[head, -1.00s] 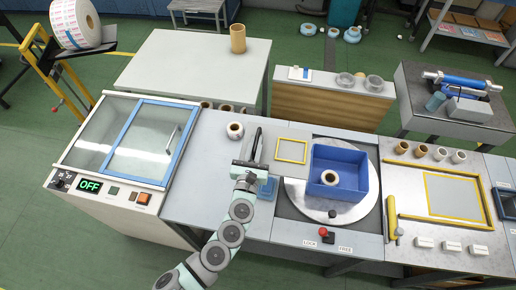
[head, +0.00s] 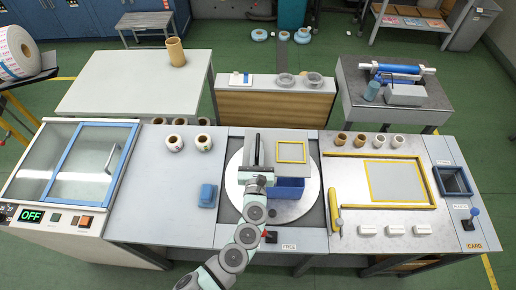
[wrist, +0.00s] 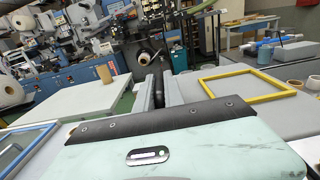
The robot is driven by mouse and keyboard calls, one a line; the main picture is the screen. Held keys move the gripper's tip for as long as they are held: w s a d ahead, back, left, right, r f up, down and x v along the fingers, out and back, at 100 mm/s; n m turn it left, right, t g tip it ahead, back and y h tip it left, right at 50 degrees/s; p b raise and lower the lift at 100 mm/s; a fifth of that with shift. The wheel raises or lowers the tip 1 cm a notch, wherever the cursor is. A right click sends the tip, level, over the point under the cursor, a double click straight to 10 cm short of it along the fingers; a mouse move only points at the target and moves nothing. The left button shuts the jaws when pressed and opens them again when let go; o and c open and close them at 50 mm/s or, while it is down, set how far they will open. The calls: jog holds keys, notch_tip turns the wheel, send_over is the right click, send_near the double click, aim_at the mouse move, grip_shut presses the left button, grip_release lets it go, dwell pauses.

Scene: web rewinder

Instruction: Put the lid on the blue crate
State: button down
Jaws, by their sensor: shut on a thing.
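The lid (head: 308,170) is a grey panel with a yellow square outline. My gripper (head: 257,150) is shut on its left edge. In the wrist view, the lid (wrist: 275,125) extends right from the gripper (wrist: 152,92), whose body fills the foreground. The blue crate (head: 289,188) is on the round turntable, under the lid in the head view. Only its front wall shows; its opening and inside are hidden. I cannot tell whether the lid touches the rim or hangs just above it.
A red-knobbed lever (head: 268,236) is at the front, near the FREE label. A blue block (head: 207,195) and two rolls (head: 175,143) are on the bench to the left. A yellow-edged panel (head: 395,180) is to the right. Bare bench (head: 160,205) is at the left.

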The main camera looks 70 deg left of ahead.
notch_tip(320, 180, down, 7)
jog(key=b, duration=0.6)
jog(key=shift+f+b, duration=0.75)
jog(key=shift+f, duration=0.05)
dwell(0.4)
jog(key=c, duration=1.4)
grip_release()
jog(key=shift+o, duration=0.2)
jog(key=v, duration=1)
jog(key=shift+d, duration=0.4)
jog(key=shift+s+r, duration=0.1)
jog(key=shift+r, duration=0.05)
